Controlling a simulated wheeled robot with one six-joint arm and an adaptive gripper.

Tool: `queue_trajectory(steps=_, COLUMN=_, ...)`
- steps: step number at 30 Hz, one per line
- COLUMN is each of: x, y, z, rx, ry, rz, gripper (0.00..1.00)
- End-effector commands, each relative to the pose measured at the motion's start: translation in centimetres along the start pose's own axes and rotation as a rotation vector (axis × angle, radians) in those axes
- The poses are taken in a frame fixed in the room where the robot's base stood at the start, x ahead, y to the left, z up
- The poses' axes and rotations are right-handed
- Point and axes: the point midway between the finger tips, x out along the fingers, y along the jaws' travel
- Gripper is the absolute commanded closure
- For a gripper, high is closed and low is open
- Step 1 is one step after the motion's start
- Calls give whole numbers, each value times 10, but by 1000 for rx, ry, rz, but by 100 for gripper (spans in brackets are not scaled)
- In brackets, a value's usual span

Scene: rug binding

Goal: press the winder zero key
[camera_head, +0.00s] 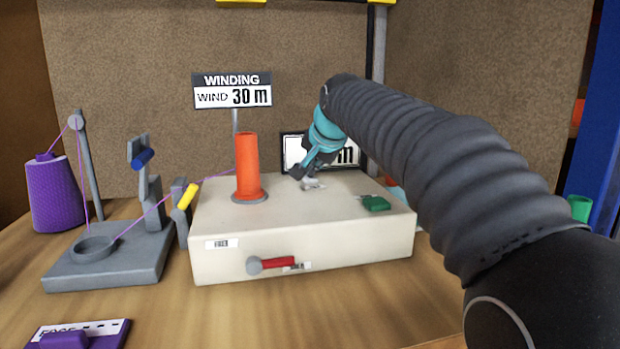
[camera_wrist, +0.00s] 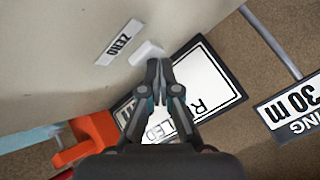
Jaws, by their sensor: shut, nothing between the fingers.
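The winder is a cream box (camera_head: 300,241) on the wooden bench. Its zero key is a small white key (camera_wrist: 146,50) beside a "ZERO" label (camera_wrist: 118,42) in the wrist view. My gripper (camera_wrist: 157,63) is shut and empty, with its fingertips right by the key's edge in that view. I cannot tell whether they touch it. In the head view my gripper (camera_head: 306,181) is over the back of the box top, and the key is mostly hidden there. A display panel (camera_wrist: 208,85) stands behind the key, its reading largely covered by my gripper.
An orange spool (camera_head: 247,167) stands on the box's left, with purple yarn running to it. A green switch (camera_head: 375,203) is on the top right, and a red-handled lever (camera_head: 278,262) on the front. The "WIND 30 m" sign (camera_head: 232,91) stands behind. A purple cone (camera_head: 54,195) stands left.

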Motion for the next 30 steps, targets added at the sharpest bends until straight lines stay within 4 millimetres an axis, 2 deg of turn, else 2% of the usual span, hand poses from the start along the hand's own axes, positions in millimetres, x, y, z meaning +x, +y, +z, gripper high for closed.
queue_trajectory(steps=13, x=2, y=1, z=1, rx=0, ry=-2, rz=1, gripper=100)
queue_trajectory(steps=30, x=-10, y=-8, z=-7, rx=0, ry=-1, rz=1, gripper=100)
